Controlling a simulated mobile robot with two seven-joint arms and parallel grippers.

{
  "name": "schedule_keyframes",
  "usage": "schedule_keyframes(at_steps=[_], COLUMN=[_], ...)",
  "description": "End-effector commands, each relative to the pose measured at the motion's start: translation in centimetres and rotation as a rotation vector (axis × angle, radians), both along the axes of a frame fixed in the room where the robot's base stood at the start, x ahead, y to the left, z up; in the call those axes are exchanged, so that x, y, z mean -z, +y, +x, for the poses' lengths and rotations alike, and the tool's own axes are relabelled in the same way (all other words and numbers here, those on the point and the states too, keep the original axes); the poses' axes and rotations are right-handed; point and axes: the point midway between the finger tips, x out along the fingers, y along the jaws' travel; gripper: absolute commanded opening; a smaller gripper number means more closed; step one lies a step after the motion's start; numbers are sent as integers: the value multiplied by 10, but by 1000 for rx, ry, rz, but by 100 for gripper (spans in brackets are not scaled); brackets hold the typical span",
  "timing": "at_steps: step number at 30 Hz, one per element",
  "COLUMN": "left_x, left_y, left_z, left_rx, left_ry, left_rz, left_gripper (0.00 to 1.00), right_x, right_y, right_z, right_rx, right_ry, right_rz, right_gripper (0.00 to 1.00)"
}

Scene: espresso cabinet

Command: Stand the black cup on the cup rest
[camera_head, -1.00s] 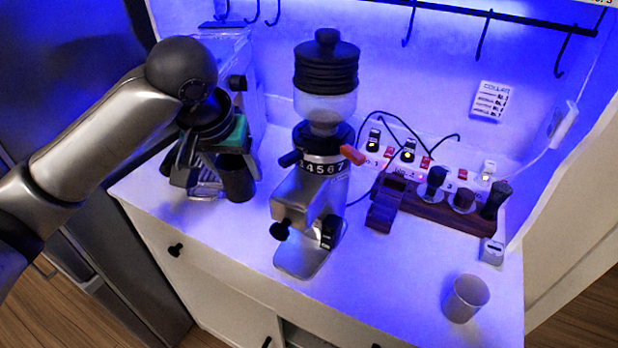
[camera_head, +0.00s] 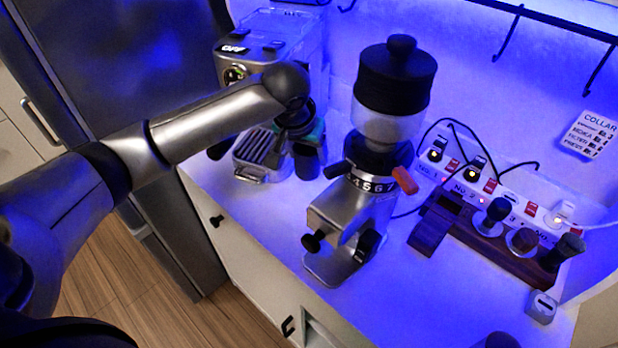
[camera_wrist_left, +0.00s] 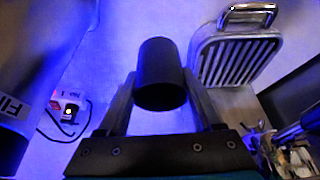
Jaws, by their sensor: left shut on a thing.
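The black cup (camera_head: 307,160) is a dark cylinder at the right front of the espresso machine. It also shows in the left wrist view (camera_wrist_left: 160,72) between my two fingers. My left gripper (camera_head: 303,143) is shut on it; the wrist and arm hide part of the grip in the head view. I cannot tell whether the cup touches the counter. The slatted metal tray at the foot of the machine, which looks like the cup rest (camera_head: 262,150), lies just left of the cup. In the wrist view this tray (camera_wrist_left: 235,62) is empty. My right gripper is not in view.
The espresso machine (camera_head: 268,40) stands behind the tray. A grinder (camera_head: 355,205) with a black lid stands to the right. A wooden holder (camera_head: 480,232) and a switch strip are further right. The counter's front edge runs below; some counter is bare between tray and grinder.

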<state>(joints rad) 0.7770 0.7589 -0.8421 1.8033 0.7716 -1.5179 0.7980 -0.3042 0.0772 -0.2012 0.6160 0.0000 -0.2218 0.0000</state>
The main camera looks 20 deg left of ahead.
Motion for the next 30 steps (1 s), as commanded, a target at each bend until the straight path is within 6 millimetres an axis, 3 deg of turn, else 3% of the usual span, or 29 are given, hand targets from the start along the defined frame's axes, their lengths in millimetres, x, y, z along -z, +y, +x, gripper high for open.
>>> schedule_keyframes(at_steps=[5, 15, 28, 29, 30], left_x=[14, 66, 71, 71, 71], left_y=[0, -1, 0, 0, 0], left_z=[0, 0, 0, 0, 0], left_rx=[0, 1, 0, 0, 1], left_ry=[-2, 0, -1, -1, -2], left_rz=[0, -1, 0, 0, 0], left_gripper=[7, 7, 7, 69, 74], right_x=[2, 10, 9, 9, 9], right_y=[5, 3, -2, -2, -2], right_z=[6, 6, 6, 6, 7], right_rx=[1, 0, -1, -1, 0], right_ry=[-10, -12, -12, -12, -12], right_rz=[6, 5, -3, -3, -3], right_gripper=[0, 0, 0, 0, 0])
